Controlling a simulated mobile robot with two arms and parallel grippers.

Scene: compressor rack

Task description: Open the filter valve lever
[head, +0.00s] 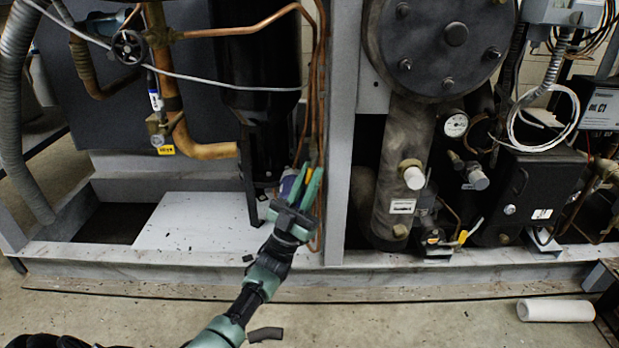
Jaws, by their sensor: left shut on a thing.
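My left gripper (308,178) reaches up from the bottom of the head view to the foot of the thin copper pipes, just left of the grey upright. Its green fingers are shut on a narrow yellow piece (306,176), which looks like the filter valve lever. Most of this lever is hidden by the fingers, so its exact angle is unclear. A blue and white rounded part (288,186), perhaps the filter, sits just left of the fingers and is partly covered. My right gripper is not in view.
The grey upright (341,130) stands close to the right of the gripper. Copper pipes (314,90) run down just above it, and a black tank (255,80) is to the left. The frame's bottom rail (180,258) crosses below. A white roll (555,310) lies on the floor at right.

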